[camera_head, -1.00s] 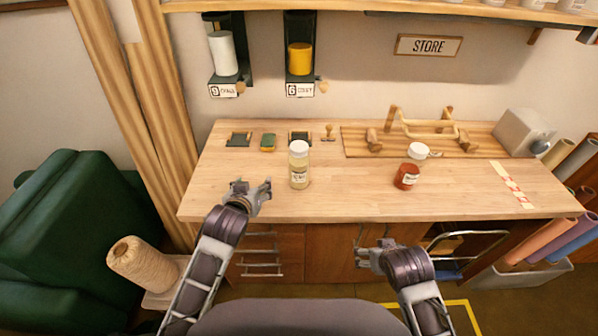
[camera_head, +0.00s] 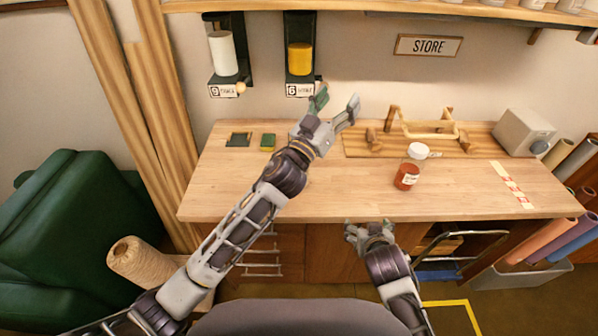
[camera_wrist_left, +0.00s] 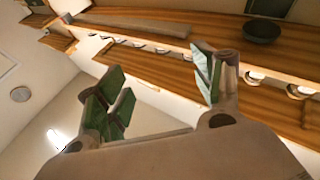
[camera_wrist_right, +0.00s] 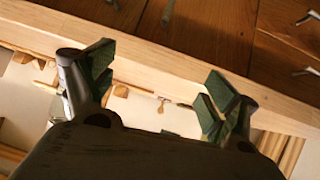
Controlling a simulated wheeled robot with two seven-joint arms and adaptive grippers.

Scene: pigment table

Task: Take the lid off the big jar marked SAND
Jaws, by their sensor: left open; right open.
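I can read the word SAND on no jar in view. The pale jar with a white lid that stood at the table's left middle is now hidden behind my left arm. A glass jar (camera_head: 407,176) with red contents and a white lid (camera_head: 418,150) stands on the table right of centre; its label is too small to read. My left gripper (camera_head: 336,102) is open and empty, raised and reaching toward the back wall. In the left wrist view its fingers (camera_wrist_left: 160,95) are spread with nothing between them. My right gripper (camera_head: 369,226) is open and empty at the table's front edge.
White (camera_head: 223,53) and yellow (camera_head: 299,58) canisters hang in dark wall holders. Pale containers (camera_head: 533,3) show at the top edge on the shelf (camera_head: 390,11). A wooden handled rack (camera_head: 427,128) and grey box (camera_head: 523,132) stand at the back right. The table's (camera_head: 450,200) front right is mostly clear.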

